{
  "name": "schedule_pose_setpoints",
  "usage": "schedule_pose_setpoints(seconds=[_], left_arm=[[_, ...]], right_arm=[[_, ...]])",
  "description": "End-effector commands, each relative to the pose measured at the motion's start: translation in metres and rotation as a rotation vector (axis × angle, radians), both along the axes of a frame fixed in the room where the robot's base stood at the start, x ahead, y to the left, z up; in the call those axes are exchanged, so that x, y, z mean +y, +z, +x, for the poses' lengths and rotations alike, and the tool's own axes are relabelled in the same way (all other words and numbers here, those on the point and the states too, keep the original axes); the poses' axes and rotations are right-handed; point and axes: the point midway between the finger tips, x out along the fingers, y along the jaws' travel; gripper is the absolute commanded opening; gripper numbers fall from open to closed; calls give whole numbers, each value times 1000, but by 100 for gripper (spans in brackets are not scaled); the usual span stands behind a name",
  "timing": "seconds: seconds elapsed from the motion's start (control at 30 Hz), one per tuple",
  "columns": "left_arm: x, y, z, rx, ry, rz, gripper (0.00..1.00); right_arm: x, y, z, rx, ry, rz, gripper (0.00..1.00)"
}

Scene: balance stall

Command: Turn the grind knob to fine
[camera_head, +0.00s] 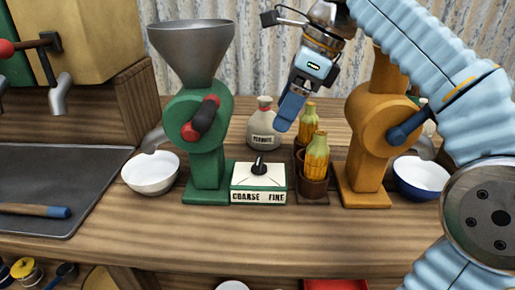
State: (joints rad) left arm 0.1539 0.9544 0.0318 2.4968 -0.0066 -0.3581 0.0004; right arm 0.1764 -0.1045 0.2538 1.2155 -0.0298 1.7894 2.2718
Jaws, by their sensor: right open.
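The grind knob (259,166) is a small dark knob with a pointer on the sloped white top of a green box (259,184). The box front reads COARSE at left and FINE at right. The knob's lever leans slightly up; its exact setting is hard to tell. The box stands beside the green grinder (206,150). My right gripper (287,112) hangs above and behind the box, a little to its right, apart from the knob. Its blue fingers point down; I see them nearly edge-on, open with nothing visible held. My left gripper is not in view.
A white jar (263,128) stands behind the box. Corn cobs (316,158) in brown cups stand just right of it. An orange grinder (368,150) and a blue bowl (420,180) are further right. A white bowl (151,174) is at left. The front counter is clear.

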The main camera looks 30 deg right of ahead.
Motion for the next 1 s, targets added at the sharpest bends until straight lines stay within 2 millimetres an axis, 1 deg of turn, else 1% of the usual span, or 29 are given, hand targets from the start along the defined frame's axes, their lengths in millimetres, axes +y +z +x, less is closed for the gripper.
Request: schedule_pose_setpoints(seconds=[0.1,0.2,0.3,0.43,0.6,0.9,0.93,1.0], left_arm=[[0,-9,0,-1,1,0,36],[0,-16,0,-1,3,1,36],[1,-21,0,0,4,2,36],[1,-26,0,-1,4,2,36],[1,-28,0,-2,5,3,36],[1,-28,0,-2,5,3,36],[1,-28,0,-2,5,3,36],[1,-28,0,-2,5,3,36]], right_arm=[[8,-29,6,3,1,0,79],[15,-52,12,3,1,0,79],[22,-72,17,3,1,0,79],[29,-91,22,2,1,0,79],[33,-105,27,1,0,1,79],[34,-107,28,-1,0,1,79],[34,-107,28,-1,0,1,77],[34,-107,27,-1,0,1,66]])
